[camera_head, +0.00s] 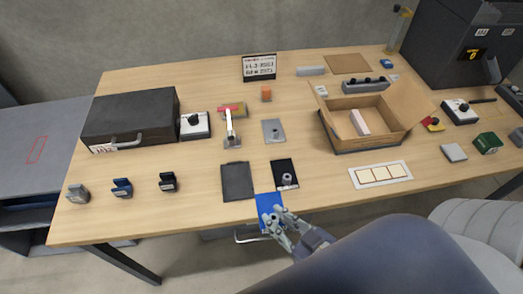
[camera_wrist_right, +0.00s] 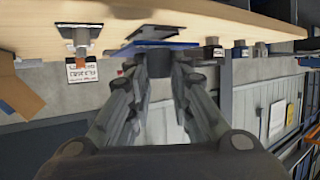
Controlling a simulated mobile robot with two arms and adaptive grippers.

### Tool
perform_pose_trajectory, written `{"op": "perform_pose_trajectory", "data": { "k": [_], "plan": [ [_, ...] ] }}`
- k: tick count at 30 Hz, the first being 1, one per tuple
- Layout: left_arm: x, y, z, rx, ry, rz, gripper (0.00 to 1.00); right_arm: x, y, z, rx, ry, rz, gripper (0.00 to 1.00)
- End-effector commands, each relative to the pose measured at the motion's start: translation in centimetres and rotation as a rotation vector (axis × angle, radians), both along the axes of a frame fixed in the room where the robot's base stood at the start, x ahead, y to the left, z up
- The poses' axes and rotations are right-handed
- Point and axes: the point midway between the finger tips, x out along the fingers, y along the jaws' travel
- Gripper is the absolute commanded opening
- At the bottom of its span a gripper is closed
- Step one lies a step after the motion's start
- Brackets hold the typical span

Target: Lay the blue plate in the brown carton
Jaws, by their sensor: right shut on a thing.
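The blue plate (camera_head: 267,203) is flat and lies at the front edge of the table, partly over it. My right gripper (camera_head: 273,218) is shut on its near edge, with the fingers covering part of it. In the right wrist view the blue plate (camera_wrist_right: 183,46) shows edge-on at the fingertips (camera_wrist_right: 163,62). The brown carton (camera_head: 350,145) stands open on the right half of the table with its flaps spread. A pale pink block (camera_head: 360,122) is inside it. My left gripper is not in view.
A black plate with a small grey part (camera_head: 284,173) lies just behind the blue plate, and a dark clipboard-like plate (camera_head: 237,181) to its left. A white strip with cream squares (camera_head: 380,174) lies in front of the carton.

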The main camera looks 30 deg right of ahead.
Motion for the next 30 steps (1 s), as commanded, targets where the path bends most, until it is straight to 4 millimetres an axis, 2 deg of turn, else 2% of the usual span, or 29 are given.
{"op": "perform_pose_trajectory", "data": {
  "k": [7,11,14,20,24,30],
  "plan": [
    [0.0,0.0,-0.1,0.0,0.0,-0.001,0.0,-0.1,-0.1,0.2,0.0,-0.005,-0.001,0.0],
    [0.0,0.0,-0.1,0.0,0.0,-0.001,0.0,1.5,-0.3,0.7,0.0,-0.009,-0.013,0.0],
    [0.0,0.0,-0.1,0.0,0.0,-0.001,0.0,3.9,-0.6,1.5,-0.001,-0.014,-0.033,0.0],
    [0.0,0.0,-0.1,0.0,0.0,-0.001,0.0,9.5,-1.3,4.2,0.002,-0.017,-0.086,0.0],
    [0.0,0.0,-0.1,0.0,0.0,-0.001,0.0,12.9,-1.7,6.8,0.003,-0.015,-0.121,0.0],
    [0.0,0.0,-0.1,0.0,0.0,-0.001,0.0,16.9,-2.1,11.1,0.004,-0.016,-0.165,0.0]
  ]
}}
